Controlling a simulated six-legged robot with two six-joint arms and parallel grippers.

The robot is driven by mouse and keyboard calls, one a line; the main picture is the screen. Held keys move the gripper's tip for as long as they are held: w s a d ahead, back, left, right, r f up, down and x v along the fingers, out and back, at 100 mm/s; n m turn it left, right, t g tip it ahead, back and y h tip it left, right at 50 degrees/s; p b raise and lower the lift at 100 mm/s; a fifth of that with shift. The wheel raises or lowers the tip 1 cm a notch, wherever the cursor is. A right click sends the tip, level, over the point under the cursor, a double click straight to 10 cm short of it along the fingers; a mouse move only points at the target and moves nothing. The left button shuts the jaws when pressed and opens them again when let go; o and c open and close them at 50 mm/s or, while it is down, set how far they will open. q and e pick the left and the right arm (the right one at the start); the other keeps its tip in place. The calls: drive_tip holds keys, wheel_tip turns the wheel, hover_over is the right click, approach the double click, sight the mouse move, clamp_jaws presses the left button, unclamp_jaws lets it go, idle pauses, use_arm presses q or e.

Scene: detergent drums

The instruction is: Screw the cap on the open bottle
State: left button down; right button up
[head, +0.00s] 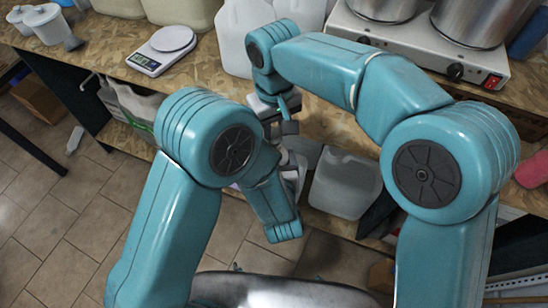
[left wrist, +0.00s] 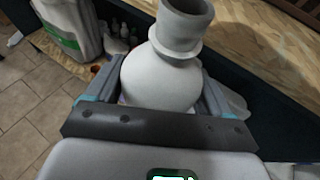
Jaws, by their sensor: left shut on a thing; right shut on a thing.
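A white bottle (left wrist: 160,78) stands between the fingers of my left gripper (left wrist: 155,95) in the left wrist view, its narrow neck (left wrist: 182,25) up and tilted a little right. Its mouth looks open, with no cap on it. In the head view only a pale sliver of the bottle (head: 296,165) shows beside my left forearm, which hides most of the left gripper. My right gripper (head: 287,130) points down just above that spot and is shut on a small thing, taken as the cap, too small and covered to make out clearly. It is not visible in the left wrist view.
A wooden bench runs behind, with a scale (head: 163,50), white jugs (head: 243,30) and a hotplate (head: 420,45) holding steel pots. A translucent canister (head: 345,183) stands low, right of the bottle.

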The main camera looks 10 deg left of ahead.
idle(0.5)
drive_tip(key=shift+f, duration=0.9)
drive_tip(key=shift+f, duration=0.55)
